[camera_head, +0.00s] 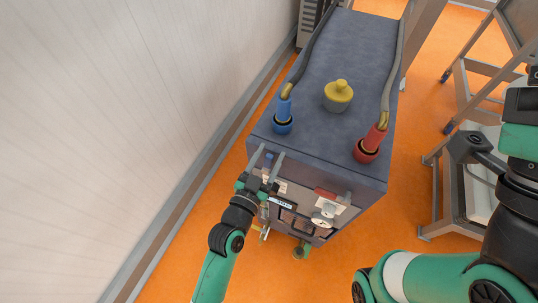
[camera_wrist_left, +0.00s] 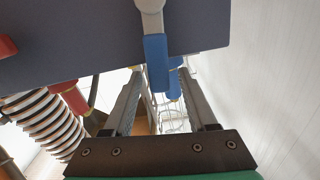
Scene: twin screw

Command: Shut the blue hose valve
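The blue hose valve shows in the left wrist view as a blue lever (camera_wrist_left: 156,62) hanging from a pale metal pivot, with another blue part lower down. In the head view a small blue part (camera_head: 269,156) shows at the upper left of the cabinet's front. My left gripper (camera_head: 269,153) points at this front, its fingers on either side of the blue part. In the left wrist view the gripper (camera_wrist_left: 160,78) is open, with gaps between its fingers and the blue parts. My right arm is at the right edge of the head view; its fingers are not visible.
The grey cabinet (camera_head: 320,60) carries a blue hose connector (camera_head: 283,116), a yellow cap (camera_head: 338,93) and a red connector (camera_head: 369,146). A red handle (camera_head: 324,194) is on its front. A wall (camera_head: 120,100) stands left; a metal cart (camera_head: 436,190) stands right.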

